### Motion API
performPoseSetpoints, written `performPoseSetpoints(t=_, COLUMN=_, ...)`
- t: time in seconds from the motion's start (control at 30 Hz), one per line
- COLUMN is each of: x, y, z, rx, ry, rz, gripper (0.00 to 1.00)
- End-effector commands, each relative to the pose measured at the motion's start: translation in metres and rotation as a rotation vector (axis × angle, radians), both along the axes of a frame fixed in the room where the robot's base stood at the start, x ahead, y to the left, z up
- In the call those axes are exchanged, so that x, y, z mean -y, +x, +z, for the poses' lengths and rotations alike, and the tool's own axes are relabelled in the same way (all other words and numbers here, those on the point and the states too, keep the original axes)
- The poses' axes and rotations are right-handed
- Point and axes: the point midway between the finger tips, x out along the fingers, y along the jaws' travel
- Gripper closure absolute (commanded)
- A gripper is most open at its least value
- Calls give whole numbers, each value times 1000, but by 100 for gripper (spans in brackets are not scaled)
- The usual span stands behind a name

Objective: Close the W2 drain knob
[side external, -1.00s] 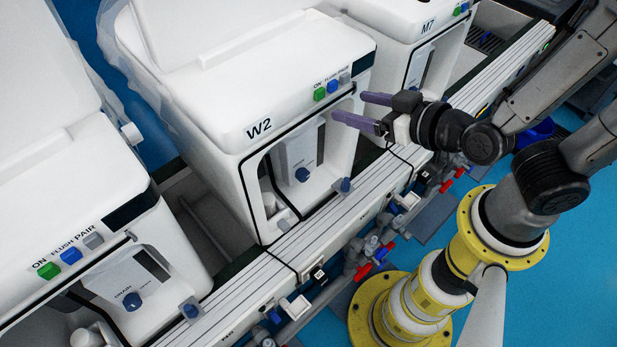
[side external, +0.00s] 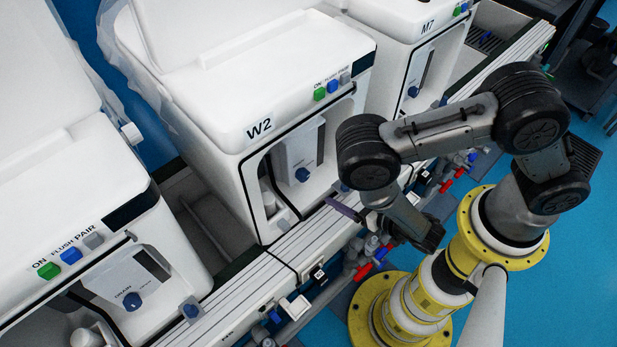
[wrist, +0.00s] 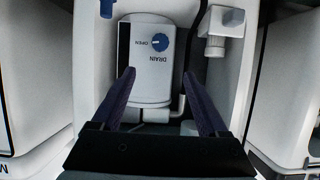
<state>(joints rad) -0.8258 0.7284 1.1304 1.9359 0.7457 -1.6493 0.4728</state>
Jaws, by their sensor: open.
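The W2 drain knob is a round blue knob on the white drain box inside the W2 unit (side external: 262,128). It shows in the side external view (side external: 302,174) and in the wrist view (wrist: 160,42), where "DRAIN" and "OPEN" labels appear upside down beside it. The knob has a small white mark on its rim near the OPEN label. My gripper (wrist: 158,76) is open and empty, its two purple fingers apart in front of the drain box, with the knob beyond and between their tips. In the side view, one purple finger (side external: 342,209) shows below right of the knob; my arm hides the rest.
A white fitting (wrist: 224,22) juts out right of the drain box in the wrist view. White rails (side external: 235,305) run along the front of the units. Red-handled valves (side external: 365,271) sit below. The M7 unit (side external: 400,28) stands behind right, and another unit stands front left.

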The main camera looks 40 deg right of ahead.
Motion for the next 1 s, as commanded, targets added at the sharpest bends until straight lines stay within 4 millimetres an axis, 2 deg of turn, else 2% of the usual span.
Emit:
performPoseSetpoints(t=0.17, x=0, y=1, z=-13, rx=0, ry=0, rz=-2, gripper=23)
performPoseSetpoints(t=0.37, x=1, y=15, z=-19, rx=0, ry=2, rz=-6, gripper=23)
performPoseSetpoints(t=0.8, x=1, y=88, z=-48, rx=2, ry=0, rz=-5, gripper=23)
performPoseSetpoints(t=1.0, x=0, y=115, z=-60, rx=1, ry=0, rz=-3, gripper=23)
